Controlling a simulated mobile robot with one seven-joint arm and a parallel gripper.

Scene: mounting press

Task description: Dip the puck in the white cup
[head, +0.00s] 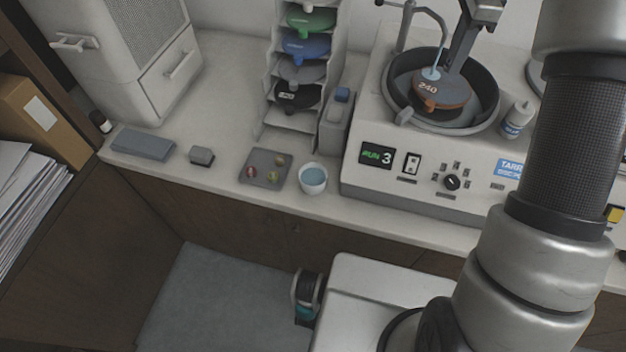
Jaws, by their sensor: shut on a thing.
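The white cup (313,180) stands on the counter's front part, left of the grinding machine, with bluish liquid in it. My gripper (449,68) reaches down from the top right into the machine's dark bowl (395,88). Its dark jaws are shut, with their tips just over the disc marked 240 (455,93). The puck between them is too small and hidden to make out. The gripper is well to the right of and behind the cup.
A grey tray (247,180) with several small coloured pucks lies left of the cup. The machine's display (376,155) reads RUN 3. A faucet (408,20) runs water onto the disc. A disc rack (270,88), a bottle (517,120) and a grey box (335,125) stand nearby.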

